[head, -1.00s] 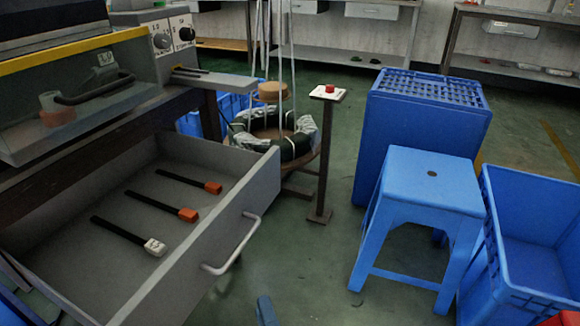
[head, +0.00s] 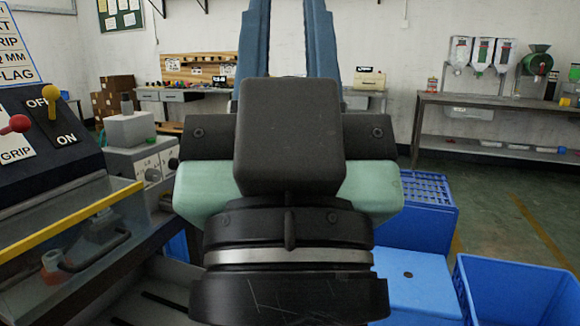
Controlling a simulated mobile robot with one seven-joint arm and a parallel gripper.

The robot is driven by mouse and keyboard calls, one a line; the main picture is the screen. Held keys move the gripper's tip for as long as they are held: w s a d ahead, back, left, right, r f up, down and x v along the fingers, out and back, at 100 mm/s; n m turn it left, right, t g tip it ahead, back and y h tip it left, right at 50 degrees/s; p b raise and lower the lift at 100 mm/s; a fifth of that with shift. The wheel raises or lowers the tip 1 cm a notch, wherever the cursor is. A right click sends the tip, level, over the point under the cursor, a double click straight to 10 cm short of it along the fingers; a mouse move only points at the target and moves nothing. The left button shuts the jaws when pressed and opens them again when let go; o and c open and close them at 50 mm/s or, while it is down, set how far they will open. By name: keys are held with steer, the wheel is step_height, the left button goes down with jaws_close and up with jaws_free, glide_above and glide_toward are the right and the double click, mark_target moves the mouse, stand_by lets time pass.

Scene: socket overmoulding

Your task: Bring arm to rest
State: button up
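My gripper (head: 287,30) is raised upright close in front of the head camera and fills the middle of the picture. Its two blue fingers point up, apart, with the pale wall showing between them. Nothing shows between the fingers. The fingertips reach the top edge of the picture, so their very ends may be cut off. My wrist and the gripper body hide much of the floor and the drawer behind.
A grey drawer (head: 178,278) stands open at lower left, mostly hidden, with dark strips in it. A machine with a yellow-edged guard (head: 75,222) is at left. A shelf bench (head: 490,102) stands behind.

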step_height(320, 180, up, 38)
steer(key=p, duration=3.7)
steer(key=shift+s+r, duration=0.15)
steer(key=shift+r, duration=0.1)
steer(key=shift+f, duration=0.15)
